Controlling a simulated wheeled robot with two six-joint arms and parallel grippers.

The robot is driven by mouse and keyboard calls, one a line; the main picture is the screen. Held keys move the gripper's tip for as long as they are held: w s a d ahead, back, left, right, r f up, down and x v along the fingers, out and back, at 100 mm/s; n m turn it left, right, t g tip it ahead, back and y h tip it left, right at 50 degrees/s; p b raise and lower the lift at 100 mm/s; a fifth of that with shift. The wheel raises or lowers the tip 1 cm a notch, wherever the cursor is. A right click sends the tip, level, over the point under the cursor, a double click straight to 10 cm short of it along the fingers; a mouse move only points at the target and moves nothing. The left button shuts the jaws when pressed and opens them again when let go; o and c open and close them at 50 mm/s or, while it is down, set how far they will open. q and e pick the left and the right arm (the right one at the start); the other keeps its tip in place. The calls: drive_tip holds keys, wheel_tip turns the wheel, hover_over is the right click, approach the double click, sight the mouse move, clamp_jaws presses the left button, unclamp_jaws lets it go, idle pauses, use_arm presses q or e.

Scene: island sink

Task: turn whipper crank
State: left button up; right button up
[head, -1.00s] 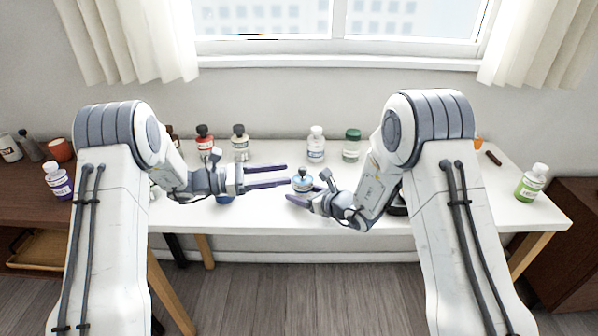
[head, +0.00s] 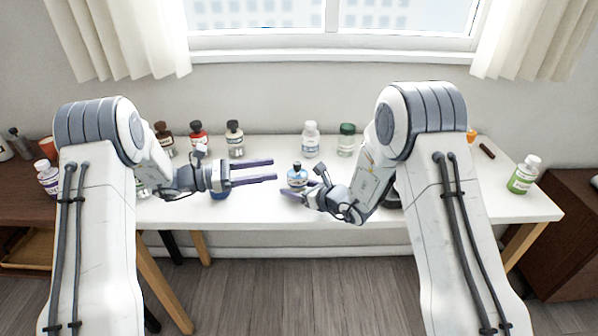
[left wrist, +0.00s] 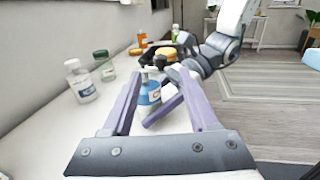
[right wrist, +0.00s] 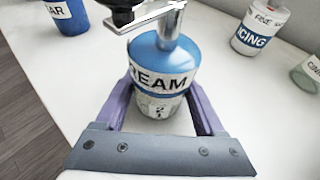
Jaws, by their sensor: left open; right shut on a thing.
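The whipper is a blue bottle (head: 297,177) with a "CREAM" label, standing near the front middle of the white table. In the right wrist view the bottle (right wrist: 163,70) has a metal crank arm (right wrist: 148,17) on top with a black knob (right wrist: 120,8), at the upper left. My right gripper (head: 300,190) is shut on its lower body, one finger on each side. My left gripper (head: 275,170) is open and empty, level, just left of the bottle. In the left wrist view the bottle (left wrist: 149,92) shows ahead between its fingers, with dark parts above it.
A dark blue jar (head: 220,194) stands under my left gripper. White (head: 311,139) and green-capped (head: 346,139) bottles stand behind, with red (head: 198,138) and grey (head: 235,139) ones to the left. A green bottle (head: 524,175) is at the right end. The table's front edge is close.

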sight(297, 168)
use_arm(q)
drive_tip(key=x, duration=1.1)
drive_tip(key=shift+d, duration=0.2)
clamp_jaws()
drive_tip(key=shift+a+g, duration=0.1)
drive_tip(key=shift+g, duration=0.2)
